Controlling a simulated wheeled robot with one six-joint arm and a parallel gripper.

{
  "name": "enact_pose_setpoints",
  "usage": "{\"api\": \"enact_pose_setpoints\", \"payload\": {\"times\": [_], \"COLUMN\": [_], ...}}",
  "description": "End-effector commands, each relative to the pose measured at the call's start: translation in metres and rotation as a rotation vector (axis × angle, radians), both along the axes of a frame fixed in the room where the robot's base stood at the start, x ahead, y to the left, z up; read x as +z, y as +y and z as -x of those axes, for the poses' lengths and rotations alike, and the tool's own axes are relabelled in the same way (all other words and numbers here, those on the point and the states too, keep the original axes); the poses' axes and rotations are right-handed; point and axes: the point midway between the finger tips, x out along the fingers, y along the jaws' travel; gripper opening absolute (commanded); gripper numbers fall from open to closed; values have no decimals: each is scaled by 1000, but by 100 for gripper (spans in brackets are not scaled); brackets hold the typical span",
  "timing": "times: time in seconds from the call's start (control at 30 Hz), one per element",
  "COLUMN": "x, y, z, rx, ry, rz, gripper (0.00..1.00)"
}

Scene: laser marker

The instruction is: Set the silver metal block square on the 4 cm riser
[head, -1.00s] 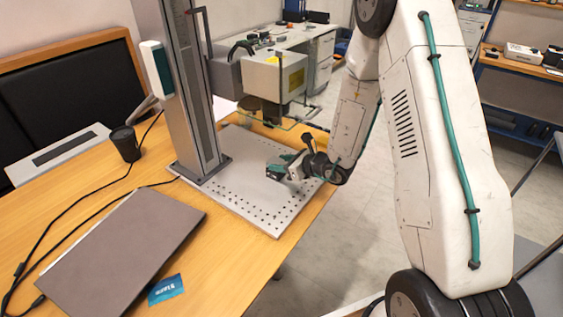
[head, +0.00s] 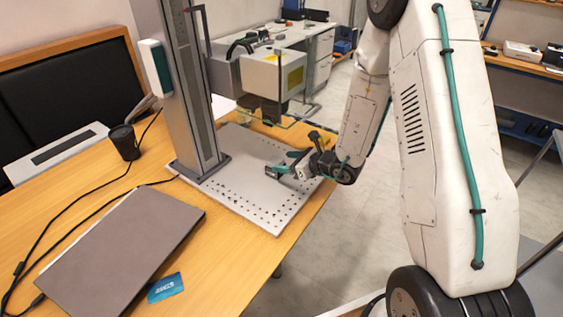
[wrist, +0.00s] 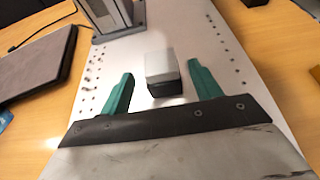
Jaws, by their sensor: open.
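The silver metal block (wrist: 161,66) shows in the wrist view as a light grey box top between my fingers. A dark part (wrist: 166,89) lies directly below its near edge; I cannot tell whether this is the riser or the block's own shaded side. My gripper (wrist: 160,70) is open, with one green finger on each side of the block and a gap on both sides. In the head view my gripper (head: 283,163) is low over the perforated plate (head: 240,195); I cannot make out the block or riser clearly there.
The marker's column (head: 190,100) stands on the plate left of my gripper, and its laser head (head: 272,75) overhangs behind. The plate's front area is clear.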

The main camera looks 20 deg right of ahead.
Motion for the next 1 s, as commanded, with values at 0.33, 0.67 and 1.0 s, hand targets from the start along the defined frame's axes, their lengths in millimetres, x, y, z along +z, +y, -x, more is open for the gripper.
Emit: {"api": "enact_pose_setpoints", "payload": {"times": [0.33,0.67,1.0], "x": [29,39,145], "y": [-41,-50,37], "z": [54,71,120], "rx": [-4,7,560], "ry": [-3,-5,-254], "rz": [0,2,218], "gripper": [63,63,63]}}
